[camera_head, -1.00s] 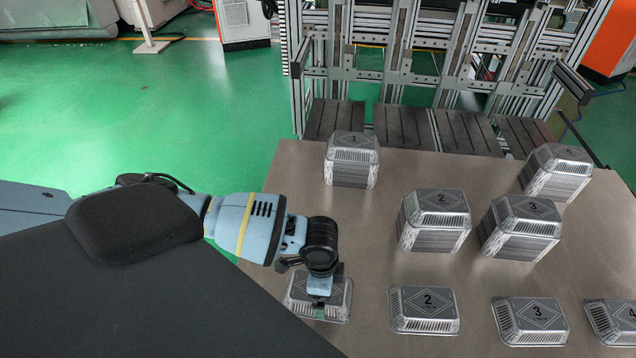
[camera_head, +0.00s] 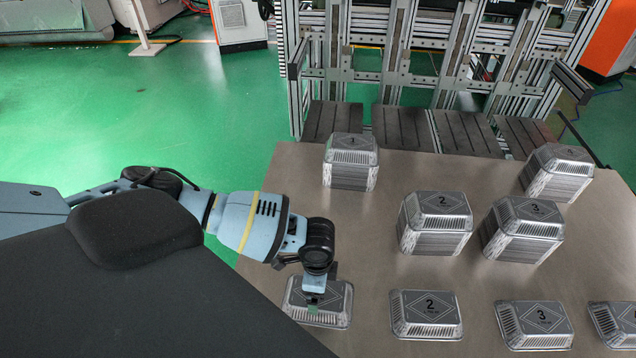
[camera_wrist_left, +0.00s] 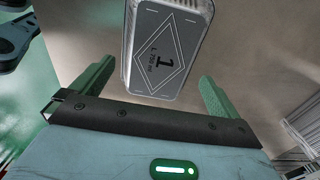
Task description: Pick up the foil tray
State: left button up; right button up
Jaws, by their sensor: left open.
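A single foil tray marked 1 (camera_head: 333,308) lies upside down near the front left of the table, partly hidden by my left gripper (camera_head: 313,299). In the left wrist view the same tray (camera_wrist_left: 168,50) shows its label between and beyond the two green fingers of my left gripper (camera_wrist_left: 158,88). The fingers are apart, one toward each side of the tray. The gripper is open and holds nothing. I cannot tell how high the fingertips are above the table. My right gripper does not show.
Single trays marked 2 (camera_head: 426,315) and 3 (camera_head: 535,325) lie in the same row, with another at the right edge. Stacks marked 1 (camera_head: 351,162), 2 (camera_head: 435,224), 3 (camera_head: 522,229) and one more (camera_head: 556,172) stand behind. Bare table (camera_head: 380,255) lies between the rows.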

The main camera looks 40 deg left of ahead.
pick_arm(q)
notch_tip(320, 180, down, 4)
jog(key=shift+c, duration=0.3)
jog(key=c, duration=0.6)
